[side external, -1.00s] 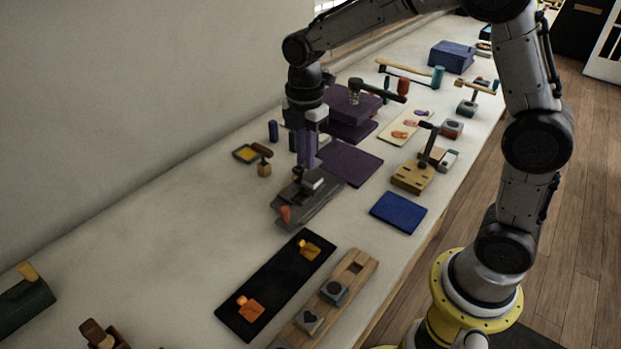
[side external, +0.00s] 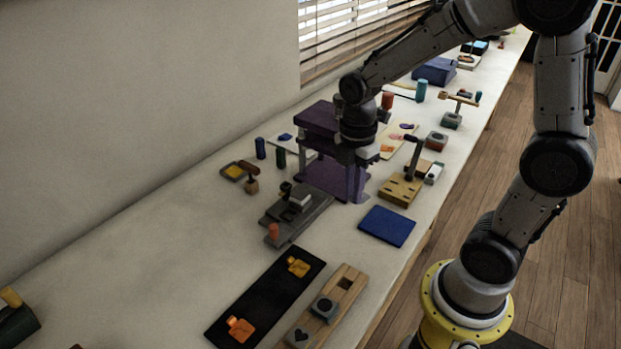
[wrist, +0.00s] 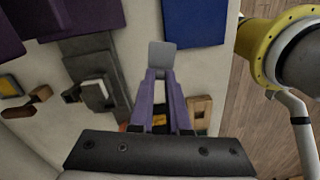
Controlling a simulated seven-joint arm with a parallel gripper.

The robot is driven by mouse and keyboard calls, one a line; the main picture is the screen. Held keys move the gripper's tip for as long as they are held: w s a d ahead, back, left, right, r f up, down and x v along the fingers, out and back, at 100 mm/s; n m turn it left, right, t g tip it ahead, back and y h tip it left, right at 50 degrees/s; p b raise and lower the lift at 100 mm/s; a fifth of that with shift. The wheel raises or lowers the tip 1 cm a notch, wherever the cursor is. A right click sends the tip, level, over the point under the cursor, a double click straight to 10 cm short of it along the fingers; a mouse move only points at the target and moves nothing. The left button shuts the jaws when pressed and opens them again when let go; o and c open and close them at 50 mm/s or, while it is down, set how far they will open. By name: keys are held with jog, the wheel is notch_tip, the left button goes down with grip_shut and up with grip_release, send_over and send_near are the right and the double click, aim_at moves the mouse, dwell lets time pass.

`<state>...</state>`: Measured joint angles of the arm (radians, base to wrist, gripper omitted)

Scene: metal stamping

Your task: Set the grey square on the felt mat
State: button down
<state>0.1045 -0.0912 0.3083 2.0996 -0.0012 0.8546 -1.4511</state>
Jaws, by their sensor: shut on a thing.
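My gripper (side external: 358,196) has purple fingers, seen in the wrist view (wrist: 160,82) shut on a flat grey square (wrist: 161,54) at their tips. I cannot make out the square in the side view. The blue mat (side external: 387,226), which looks like the felt mat, lies flat and bare, in front of and to the right of my gripper. In the wrist view the blue mat (wrist: 198,24) is just beyond and right of the square. The square appears apart from the mat; its exact height is unclear.
The purple press (side external: 318,121) stands behind and left of my gripper. A grey fixture (side external: 296,213) with an orange knob is to the left. A wooden block with a lever (side external: 402,188) stands behind the mat. A black mat (side external: 265,297) and a wooden tray (side external: 340,301) are nearer.

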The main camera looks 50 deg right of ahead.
jog(key=m, duration=0.2)
send_near(380, 228)
jog(key=shift+a, duration=0.35)
jog(key=shift+s+d+r, duration=0.15)
jog(key=shift+d+r, duration=0.05)
jog(key=shift+d, duration=0.2)
jog(key=shift+f, duration=0.1)
jog(key=shift+f, duration=2.8)
jog(key=shift+f, duration=0.6)
jog(key=c, duration=0.8)
grip_release()
